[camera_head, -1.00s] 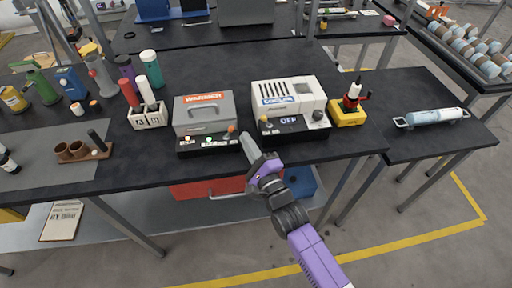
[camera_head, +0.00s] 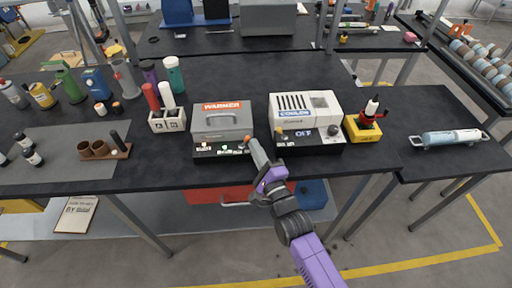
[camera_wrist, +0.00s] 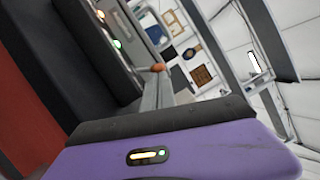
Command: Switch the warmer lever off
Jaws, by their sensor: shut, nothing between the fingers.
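The grey warmer (camera_head: 221,124) with an orange label stands on the black bench. Lights glow on its black front panel, which also shows in the wrist view (camera_wrist: 112,28). The warmer lever has an orange knob (camera_head: 247,139) at the panel's right end; the knob also shows in the wrist view (camera_wrist: 157,68). My gripper (camera_head: 256,148) is shut and empty, with its fingertips beside the knob. In the wrist view the closed fingers (camera_wrist: 158,92) point at the knob. I cannot tell whether they touch it.
The white cooler (camera_head: 306,116), its display reading OFF, stands close to the right of my gripper. A yellow block with a red-and-white bottle (camera_head: 366,122) is further right. A white holder with tubes (camera_head: 167,121) is left of the warmer.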

